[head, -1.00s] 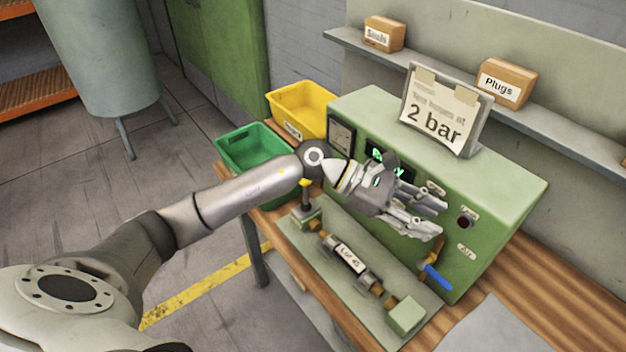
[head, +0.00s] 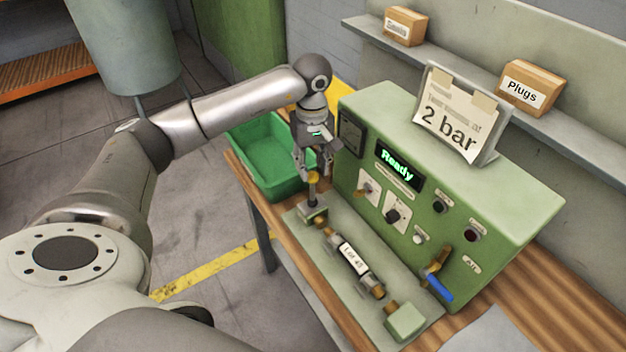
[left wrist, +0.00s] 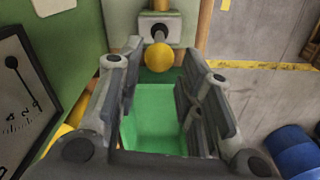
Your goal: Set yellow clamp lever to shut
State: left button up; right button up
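The yellow clamp lever (head: 313,178) is a dark upright stem with a yellow knob, on a block at the left end of the test fixture. In the left wrist view its round yellow knob (left wrist: 159,57) shows near the top centre, between the far ends of the fingers. My left gripper (head: 314,168) points down just above the lever, fingers apart. It is open and empty in the left wrist view (left wrist: 160,85). I cannot tell whether a finger touches the knob. My right gripper is not in view.
A green bin (head: 268,160) stands left of the gripper, a yellow bin (head: 345,95) behind it. The green test box (head: 470,180) with a "Ready" display stands right. A part labelled "Lot 45" (head: 352,260) lies in the fixture. A blue-handled valve (head: 438,287) is at the box's right.

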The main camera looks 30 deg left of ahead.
aim_at(313, 183)
pick_arm(q)
notch_tip(313, 183, down, 6)
jog(key=shift+r+p, duration=0.1)
jog(key=shift+p, duration=0.8)
jog(key=shift+f, duration=0.7)
grip_shut()
jog(key=shift+w, duration=0.1)
jog(key=shift+w+r, duration=0.1)
